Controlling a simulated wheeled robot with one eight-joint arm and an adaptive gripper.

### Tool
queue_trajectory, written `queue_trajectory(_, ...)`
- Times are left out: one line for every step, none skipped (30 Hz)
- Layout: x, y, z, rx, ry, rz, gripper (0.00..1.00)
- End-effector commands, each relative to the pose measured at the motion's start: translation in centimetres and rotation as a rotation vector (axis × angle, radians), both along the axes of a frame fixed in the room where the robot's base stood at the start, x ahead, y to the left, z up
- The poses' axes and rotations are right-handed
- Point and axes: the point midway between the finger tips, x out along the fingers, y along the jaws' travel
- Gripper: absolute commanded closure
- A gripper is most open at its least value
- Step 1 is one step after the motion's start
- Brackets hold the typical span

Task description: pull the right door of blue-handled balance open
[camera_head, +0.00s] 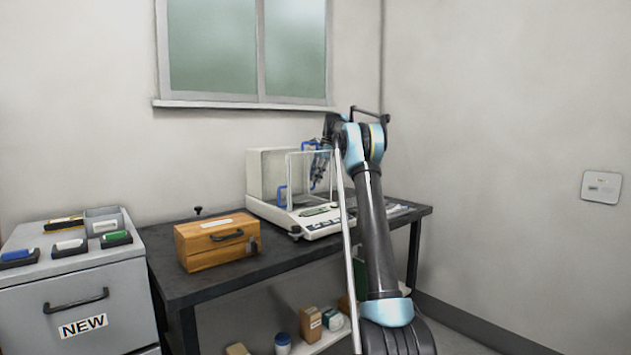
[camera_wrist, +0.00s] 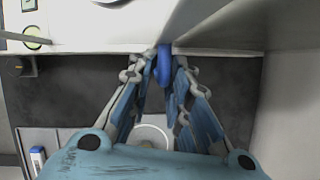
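The balance (camera_head: 318,217) stands on the dark table, with a pale body and a clear glass shield (camera_head: 308,170). Its blue handles show: one at the front left (camera_head: 282,195), and others near my gripper, partly covered. My gripper (camera_head: 322,165) is at the right side of the shield. In the wrist view, a blue handle (camera_wrist: 163,66) lies between the fingertips of my gripper (camera_wrist: 165,68). The fingers are drawn close on both sides and look shut on it. The right door's glass is hard to make out, and the door looks closed.
A wooden box (camera_head: 215,242) with a dark handle sits left of the balance on the dark table (camera_head: 290,258). A grey cabinet (camera_head: 70,285) holds several small items at far left. Bottles and boxes stand on the shelf below. The wall and window are close behind.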

Motion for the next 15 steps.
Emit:
queue_trajectory(-0.01, 0.1, 0.0, 0.0, 0.0, 0.001, 0.7)
queue_trajectory(-0.01, 0.18, -0.01, 0.0, 0.0, 0.002, 0.7)
queue_trajectory(-0.03, 0.26, -0.01, 0.0, 0.0, 0.003, 0.7)
queue_trajectory(-0.04, 0.32, -0.01, 0.0, -0.001, 0.004, 0.7)
queue_trajectory(-0.04, 0.37, -0.02, 0.0, -0.001, 0.004, 0.7)
queue_trajectory(-0.04, 0.41, -0.01, 0.0, -0.001, 0.005, 0.7)
queue_trajectory(-0.06, 0.44, -0.01, 0.0, -0.001, 0.005, 0.7)
queue_trajectory(-0.06, 0.47, -0.01, 0.0, -0.001, 0.005, 0.7)
queue_trajectory(-0.07, 0.48, 0.0, 0.0, -0.001, 0.005, 0.7)
queue_trajectory(-0.06, 0.48, 0.02, 0.0, -0.001, 0.005, 0.7)
queue_trajectory(-0.04, 0.45, 0.06, 0.001, 0.0, 0.005, 0.7)
queue_trajectory(-0.01, 0.41, 0.16, 0.001, 0.0, 0.005, 0.7)
queue_trajectory(0.02, 0.36, 0.26, 0.001, 0.0, 0.005, 0.7)
queue_trajectory(0.06, 0.29, 0.41, 0.001, 0.0, 0.005, 0.7)
queue_trajectory(0.13, 0.18, 0.7, 0.001, 0.0, 0.005, 0.7)
